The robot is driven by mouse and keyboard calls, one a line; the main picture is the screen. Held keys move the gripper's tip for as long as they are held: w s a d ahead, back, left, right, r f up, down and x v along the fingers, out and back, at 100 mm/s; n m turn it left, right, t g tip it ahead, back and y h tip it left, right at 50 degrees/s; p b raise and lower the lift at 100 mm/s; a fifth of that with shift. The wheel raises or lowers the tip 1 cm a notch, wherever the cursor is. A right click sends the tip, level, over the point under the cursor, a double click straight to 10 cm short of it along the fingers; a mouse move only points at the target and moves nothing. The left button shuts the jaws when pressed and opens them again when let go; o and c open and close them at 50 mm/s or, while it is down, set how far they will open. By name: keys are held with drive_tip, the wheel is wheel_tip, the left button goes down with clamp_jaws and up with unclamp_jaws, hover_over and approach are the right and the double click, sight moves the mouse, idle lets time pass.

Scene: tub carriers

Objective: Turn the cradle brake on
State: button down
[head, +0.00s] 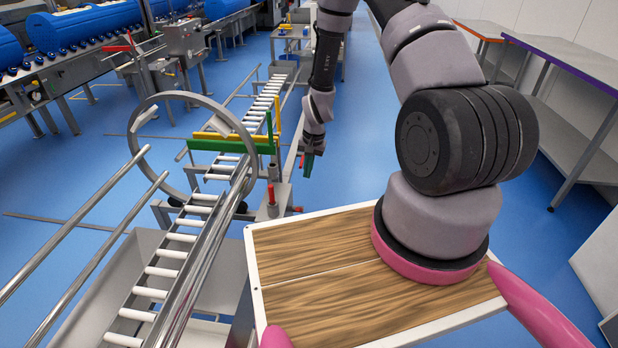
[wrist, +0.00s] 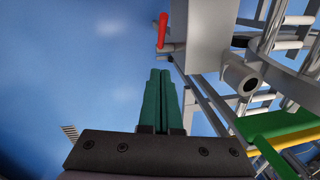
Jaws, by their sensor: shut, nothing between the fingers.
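The cradle is a large steel ring (head: 141,118) around a roller track. Beside its right foot a red-topped upright lever (head: 271,193) stands on a grey bracket. A smaller red tip (head: 298,209) shows low to its right. No label marks either one as the brake. In the wrist view a red handle (wrist: 162,30) sticks out beside a grey box, beyond my fingertips; I cannot tell which of the two it is. My gripper (head: 309,165) has green fingers, shut and empty, pointing down to the right of the cradle. Its fingers (wrist: 160,75) are together in the wrist view, apart from the red handle.
A green bar (head: 222,146) and a yellow bar (head: 215,136) cross the track near my gripper. Steel rails (head: 75,225) run at the left. Blue tubs (head: 85,25) lie on a conveyor behind. Open blue floor lies right of my gripper, with benches (head: 575,75) beyond.

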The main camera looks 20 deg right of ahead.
wheel_tip(320, 180, down, 11)
drive_tip(key=s+a, duration=0.1)
drive_tip(key=a, duration=0.1)
drive_tip(key=shift+s+a+r, duration=0.15)
drive_tip(key=shift+s+a, duration=0.2)
drive_tip(key=shift+a, duration=0.1)
